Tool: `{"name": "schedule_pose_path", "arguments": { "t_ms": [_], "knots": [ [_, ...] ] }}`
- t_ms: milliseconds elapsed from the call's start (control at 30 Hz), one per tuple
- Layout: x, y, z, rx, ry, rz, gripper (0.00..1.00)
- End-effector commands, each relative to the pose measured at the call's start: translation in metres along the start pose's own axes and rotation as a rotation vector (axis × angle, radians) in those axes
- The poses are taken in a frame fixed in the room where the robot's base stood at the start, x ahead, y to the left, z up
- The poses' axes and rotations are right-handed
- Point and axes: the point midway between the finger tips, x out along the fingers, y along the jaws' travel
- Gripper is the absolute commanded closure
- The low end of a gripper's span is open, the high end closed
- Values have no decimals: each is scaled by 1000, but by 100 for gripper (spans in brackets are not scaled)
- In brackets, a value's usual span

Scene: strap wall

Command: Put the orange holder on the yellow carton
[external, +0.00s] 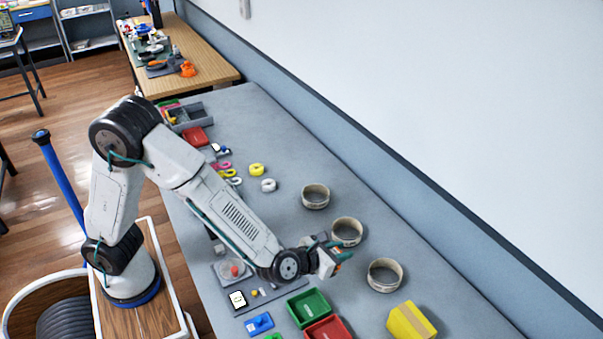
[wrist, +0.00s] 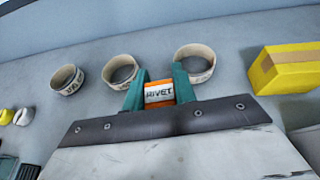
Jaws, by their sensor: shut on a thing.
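In the wrist view my gripper (wrist: 159,92) has its green fingers shut on the orange holder (wrist: 158,87), which has a white band lettered "RIVET". In the external view my gripper (external: 340,257) is over the grey table, and the holder is mostly hidden by the fingers. The yellow carton (external: 402,322) stands at the table's lower right in the external view, with a tan strip along its top. It also shows at the right of the wrist view (wrist: 270,78), apart from my gripper.
Three strap rings (external: 316,197), (external: 346,231), (external: 385,275) stand in a row along the wall side. A green tray (external: 308,309) and a red tray (external: 328,330) lie left of the carton. Yellow and white rolls (external: 257,169) lie farther back.

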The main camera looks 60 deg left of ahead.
Motion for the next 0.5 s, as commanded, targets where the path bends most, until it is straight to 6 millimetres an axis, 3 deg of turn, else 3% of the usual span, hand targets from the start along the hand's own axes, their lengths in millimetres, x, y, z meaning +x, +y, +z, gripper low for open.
{"name": "schedule_pose_path", "arguments": {
  "t_ms": [100,300,400,500],
  "knots": [
    [-22,-48,-1,0,-5,-59,98],
    [-57,-117,2,7,-7,-117,98],
    [-68,-138,7,9,-5,-123,98],
    [-69,-146,14,15,-2,-110,98]
  ]
}}
